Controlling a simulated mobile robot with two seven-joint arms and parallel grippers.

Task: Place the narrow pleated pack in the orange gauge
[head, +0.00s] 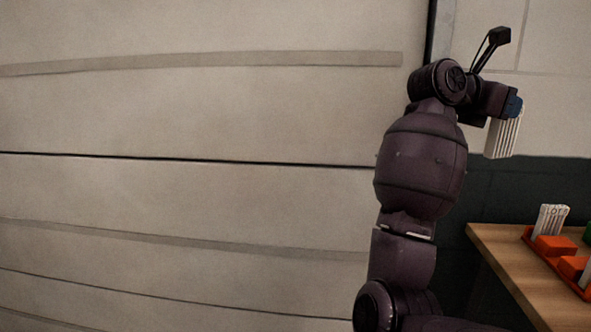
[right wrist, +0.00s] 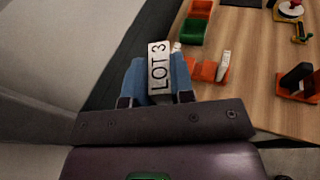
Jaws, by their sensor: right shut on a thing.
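My right gripper (head: 513,106) is raised in the air at the upper right of the head view. It is shut on a white pleated pack (head: 501,139), which hangs below the blue fingertips, clear of the table. In the right wrist view the blue fingers (right wrist: 159,82) hold the pack by its end, which reads "LOT 3" (right wrist: 159,66). An orange gauge (head: 554,246) with raised blocks lies on the table, lower right and apart from the held pack. It also shows in the right wrist view (right wrist: 208,71). My left gripper is not in view.
The wooden table (head: 496,241) fills the lower right corner. Another white pleated pack (head: 551,219) stands at the orange gauge. A green block (right wrist: 191,32) lies beyond it. Another orange fixture (right wrist: 296,86) with a dark upright part stands farther right. Bare wood lies between.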

